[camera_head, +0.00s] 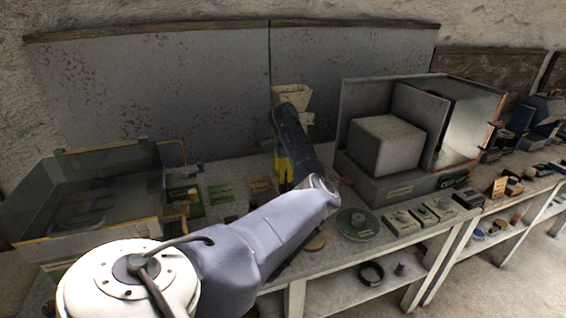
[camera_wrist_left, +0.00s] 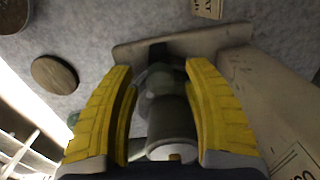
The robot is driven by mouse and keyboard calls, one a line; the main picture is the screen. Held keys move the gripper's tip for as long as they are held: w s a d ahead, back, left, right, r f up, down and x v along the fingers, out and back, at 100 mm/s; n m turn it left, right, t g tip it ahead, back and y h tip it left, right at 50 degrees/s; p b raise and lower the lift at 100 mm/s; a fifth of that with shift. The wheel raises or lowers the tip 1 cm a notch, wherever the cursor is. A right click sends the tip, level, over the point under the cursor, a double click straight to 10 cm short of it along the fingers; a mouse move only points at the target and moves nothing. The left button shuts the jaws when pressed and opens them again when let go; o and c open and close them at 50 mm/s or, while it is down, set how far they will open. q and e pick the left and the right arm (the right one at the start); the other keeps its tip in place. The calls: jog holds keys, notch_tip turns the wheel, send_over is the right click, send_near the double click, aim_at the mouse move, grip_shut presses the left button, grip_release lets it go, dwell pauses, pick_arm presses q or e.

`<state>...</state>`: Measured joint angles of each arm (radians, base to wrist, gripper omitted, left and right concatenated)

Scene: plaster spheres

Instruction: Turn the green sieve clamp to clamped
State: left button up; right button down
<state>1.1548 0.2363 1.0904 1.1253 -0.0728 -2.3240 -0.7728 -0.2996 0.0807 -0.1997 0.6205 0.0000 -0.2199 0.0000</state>
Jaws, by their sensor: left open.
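My left gripper (camera_head: 284,172) is in the middle of the head view, its yellow fingers pointing down in front of the pale hopper (camera_head: 292,97). In the left wrist view its two fingers (camera_wrist_left: 160,78) stand apart. My own arm hides part of the bench in the head view. My right gripper is not in view.
A glass-walled tank (camera_head: 95,200) stands at the left of the bench. A large grey box cabinet (camera_head: 385,145) stands to the right. A green round dish (camera_head: 357,224) and several small boxes line the front edge. A wooden disc (camera_wrist_left: 55,75) lies left of the fingers.

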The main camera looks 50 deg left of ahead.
pick_arm(q)
grip_shut()
dwell(0.4)
jog(key=shift+w+r+n, duration=0.1)
jog(key=shift+n, duration=3)
grip_release()
notch_tip(320, 180, up, 12)
jog(key=shift+d, duration=0.15)
